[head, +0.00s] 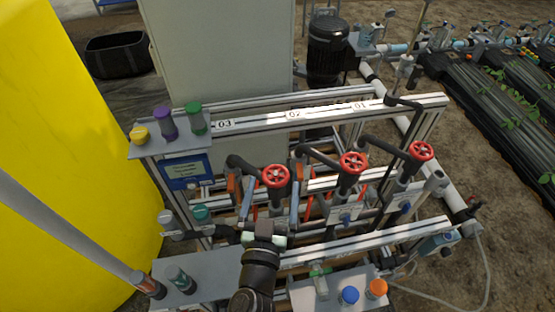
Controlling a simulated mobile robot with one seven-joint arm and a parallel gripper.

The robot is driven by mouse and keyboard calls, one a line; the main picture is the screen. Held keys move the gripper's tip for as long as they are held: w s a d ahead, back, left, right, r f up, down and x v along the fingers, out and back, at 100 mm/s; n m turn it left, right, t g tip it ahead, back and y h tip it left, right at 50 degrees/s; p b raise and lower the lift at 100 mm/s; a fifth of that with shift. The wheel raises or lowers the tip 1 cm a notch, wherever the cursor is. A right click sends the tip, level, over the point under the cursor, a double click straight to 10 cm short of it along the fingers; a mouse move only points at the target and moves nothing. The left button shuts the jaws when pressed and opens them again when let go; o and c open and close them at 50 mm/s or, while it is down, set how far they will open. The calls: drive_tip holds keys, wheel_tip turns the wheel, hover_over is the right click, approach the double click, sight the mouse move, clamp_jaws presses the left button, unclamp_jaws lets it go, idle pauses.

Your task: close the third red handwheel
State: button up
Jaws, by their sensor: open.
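Three red handwheels stand in a row on the skid. The left one (276,175) is nearest the 03 label, the middle one (352,163) nearest 02, and the right one (421,151) nearest 01. My gripper (271,194) reaches up from the bottom of the head view, its two fingers apart. The left handwheel shows just beyond and between the fingers; I cannot tell whether they touch it. The gripper looks empty. The lower part of the left valve is partly hidden behind my gripper.
The labelled aluminium rail (330,112) runs behind the valves, and a lower rail (365,243) runs in front. A yellow tank (70,130) fills the left. Capped bottles, including a purple one (165,122), stand on a left shelf. Black pipes bend close to the wheels.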

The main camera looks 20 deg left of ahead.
drive_tip(key=x, duration=0.7)
drive_tip(key=shift+w, duration=0.25)
drive_tip(key=shift+a, duration=0.1)
drive_tip(key=c, duration=1.3)
drive_tip(key=shift+r, duration=0.1)
